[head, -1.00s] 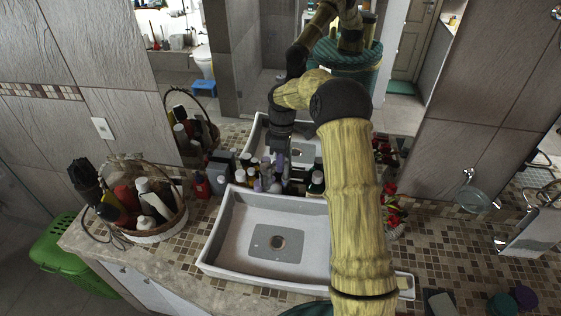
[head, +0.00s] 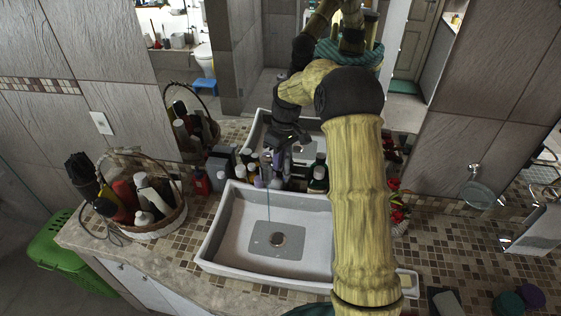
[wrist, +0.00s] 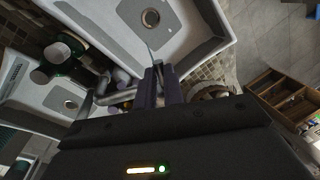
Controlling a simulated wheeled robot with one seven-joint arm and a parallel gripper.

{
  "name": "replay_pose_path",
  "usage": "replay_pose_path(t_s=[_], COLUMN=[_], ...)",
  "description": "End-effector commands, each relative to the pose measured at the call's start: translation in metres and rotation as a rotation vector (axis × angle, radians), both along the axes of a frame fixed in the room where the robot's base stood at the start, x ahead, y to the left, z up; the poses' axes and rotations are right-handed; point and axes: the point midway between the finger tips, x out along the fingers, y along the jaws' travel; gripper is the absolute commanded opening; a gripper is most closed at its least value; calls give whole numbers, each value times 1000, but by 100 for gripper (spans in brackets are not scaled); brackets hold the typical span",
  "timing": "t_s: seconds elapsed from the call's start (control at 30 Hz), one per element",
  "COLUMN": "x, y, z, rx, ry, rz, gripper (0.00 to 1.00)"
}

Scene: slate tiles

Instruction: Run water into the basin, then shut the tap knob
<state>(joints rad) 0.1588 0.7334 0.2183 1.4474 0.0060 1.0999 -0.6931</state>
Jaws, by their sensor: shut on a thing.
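The white rectangular basin (head: 222,232) is set in the counter, with a round drain in a grey patch of its floor. A thin bluish stream of water (head: 268,205) falls into it from the tap at its back edge. The stream also shows in the wrist view (wrist: 151,52). My gripper (head: 275,168) is down at the back of the basin among the bottles. In the wrist view its two dark fingers (wrist: 160,86) are close together, shut on the tap knob, which they mostly hide. A grey metal part of the tap (wrist: 113,98) shows beside them.
Several bottles (head: 318,178) crowd the back edge of the basin on both sides of my gripper. A wicker basket (head: 160,229) of bottles stands at the left. A mirror behind repeats the basin and my arm. The tiled counter at the right (head: 440,245) is mostly clear.

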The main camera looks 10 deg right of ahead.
Motion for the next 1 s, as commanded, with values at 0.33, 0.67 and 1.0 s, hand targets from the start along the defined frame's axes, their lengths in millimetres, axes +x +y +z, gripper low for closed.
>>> replay_pose_path(t_s=[0.33,0.67,1.0], x=[-8,-12,-12], y=[12,21,25], z=[-1,1,2], rx=[0,2,1], ry=[-6,-6,-6], rz=[-325,-551,-626], gripper=[0,0,0])
